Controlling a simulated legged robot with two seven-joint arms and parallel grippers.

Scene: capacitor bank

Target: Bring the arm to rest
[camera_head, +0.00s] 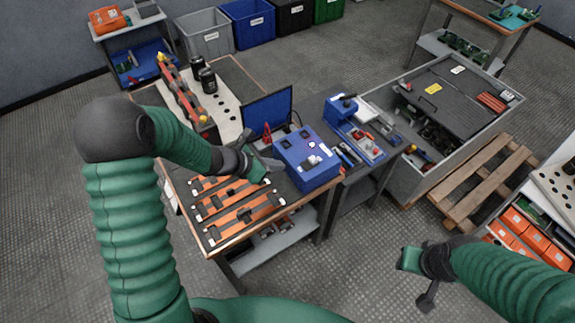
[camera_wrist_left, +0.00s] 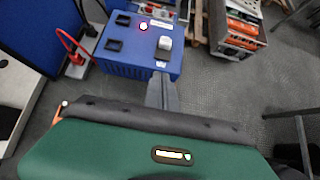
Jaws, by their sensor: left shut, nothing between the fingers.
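My left arm comes in from the left of the head view and bends over the workbench. My left gripper (camera_head: 272,164) is shut and empty above the bench, just left of the blue box (camera_head: 307,160). In the left wrist view its closed fingers (camera_wrist_left: 161,92) point towards the front of the blue box (camera_wrist_left: 140,45); I cannot tell whether they touch it. My right gripper (camera_head: 428,297) hangs over the floor at the lower right, apart from the furniture. Its jaw state is unclear.
Orange-brown bars (camera_head: 240,215) lie on the workbench's front left part. A dark blue screen (camera_head: 267,112) stands behind the blue box. A blue tool tray (camera_head: 360,142), a grey crate (camera_head: 420,168) and a wooden pallet (camera_head: 480,185) are to the right. Floor in front is clear.

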